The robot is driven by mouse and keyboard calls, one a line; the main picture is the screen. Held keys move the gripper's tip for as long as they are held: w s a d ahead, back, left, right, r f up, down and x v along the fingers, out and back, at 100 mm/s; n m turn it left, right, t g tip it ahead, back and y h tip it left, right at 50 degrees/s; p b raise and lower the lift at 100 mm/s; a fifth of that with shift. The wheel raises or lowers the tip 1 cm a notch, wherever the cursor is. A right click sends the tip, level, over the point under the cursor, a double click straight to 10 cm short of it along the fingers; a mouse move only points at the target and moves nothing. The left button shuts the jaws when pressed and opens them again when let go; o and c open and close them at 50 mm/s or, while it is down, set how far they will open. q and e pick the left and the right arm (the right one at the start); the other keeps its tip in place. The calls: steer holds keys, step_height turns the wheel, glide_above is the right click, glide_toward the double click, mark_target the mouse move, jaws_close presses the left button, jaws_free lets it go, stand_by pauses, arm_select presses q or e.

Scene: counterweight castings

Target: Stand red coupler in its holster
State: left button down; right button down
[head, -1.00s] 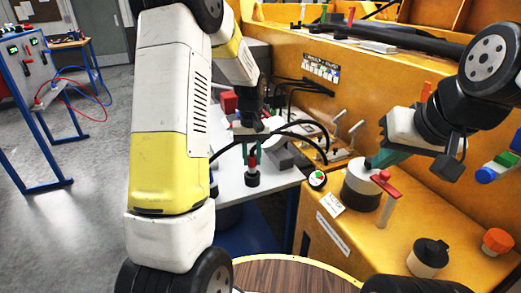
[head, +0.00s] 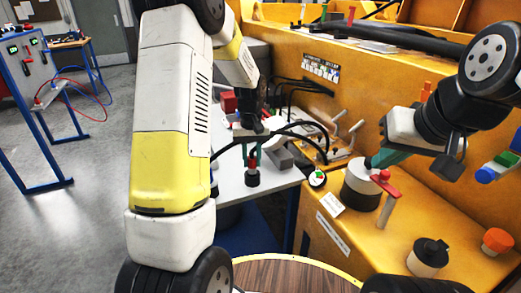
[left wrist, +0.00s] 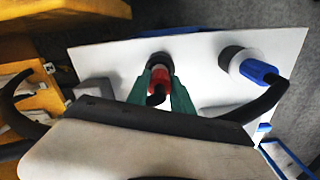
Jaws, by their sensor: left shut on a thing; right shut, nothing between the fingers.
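My left gripper (head: 251,155) has green fingers shut on the red coupler (head: 252,164), which has a black cable. In the head view the coupler is upright at the dark mouth of its holster (head: 253,181) on the white table. The left wrist view shows the red coupler (left wrist: 160,79) between the fingers (left wrist: 161,92), lined up with the dark holster ring (left wrist: 159,59). I cannot tell how deep it sits. My right gripper (head: 376,163) is shut and empty, close to a grey-and-white cylinder (head: 361,186) on the yellow casing.
A blue coupler (left wrist: 258,72) stands in a second holster beside the red one; my left arm mostly hides it in the head view. A red lever (head: 385,185) and a black-capped jar (head: 428,258) stand on the yellow casing (head: 325,235).

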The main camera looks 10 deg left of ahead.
mark_target(252, 167)
arm_select(q)
steer(key=shift+f, duration=1.6)
steer(key=c, duration=1)
jaws_free()
steer(key=shift+c, duration=0.2)
step_height(252, 167, up, 8)
steer(key=shift+f, duration=0.15)
